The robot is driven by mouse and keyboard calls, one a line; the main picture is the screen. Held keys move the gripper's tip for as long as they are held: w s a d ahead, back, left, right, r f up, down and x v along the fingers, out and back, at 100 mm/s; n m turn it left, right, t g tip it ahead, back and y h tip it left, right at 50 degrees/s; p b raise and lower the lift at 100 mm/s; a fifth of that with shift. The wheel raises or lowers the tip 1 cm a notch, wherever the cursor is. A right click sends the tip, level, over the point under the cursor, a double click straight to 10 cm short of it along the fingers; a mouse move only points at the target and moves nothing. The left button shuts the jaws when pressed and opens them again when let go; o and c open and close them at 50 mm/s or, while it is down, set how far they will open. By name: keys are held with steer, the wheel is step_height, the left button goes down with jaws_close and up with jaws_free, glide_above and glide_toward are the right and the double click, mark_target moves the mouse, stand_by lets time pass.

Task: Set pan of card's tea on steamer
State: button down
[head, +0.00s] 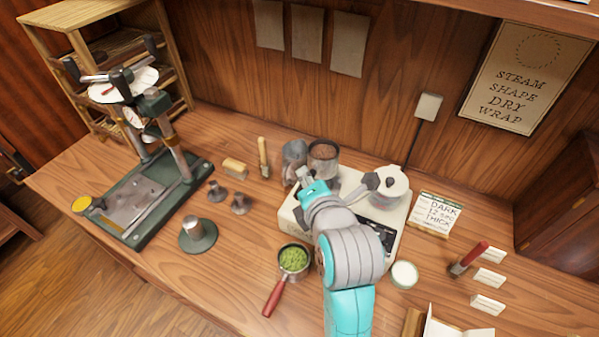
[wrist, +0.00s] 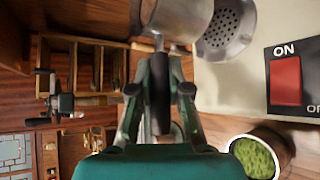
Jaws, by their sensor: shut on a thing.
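The card (head: 438,213) reads dark, 12 sec, thick. A metal pan of dark brown tea (head: 323,150) is at the back left edge of the cream steamer (head: 292,219). My gripper (head: 304,180) is shut on its dark handle, which runs between the fingers (wrist: 160,85) in the wrist view. The pan's metal side (wrist: 178,18) shows at the top there, beside the steamer's perforated outlet (wrist: 226,30). I cannot tell how high the pan is above the steamer. A pan of green tea (head: 294,259) with a red handle stands on the table in front.
A grey metal vessel (head: 293,151) is just left of the dark pan. A green press (head: 140,205) stands at left. A white cup (head: 404,274) and red-handled tool (head: 468,258) are at right.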

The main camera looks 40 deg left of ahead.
steer(key=shift+w+d+f, duration=0.1)
steer(key=shift+d+f, duration=0.05)
steer(key=shift+f, duration=1.75)
steer(key=shift+f, duration=0.9)
steer(key=c, duration=1)
jaws_free()
steer(key=shift+c, duration=0.2)
steer(key=shift+f, duration=0.1)
steer(key=v, duration=1.2)
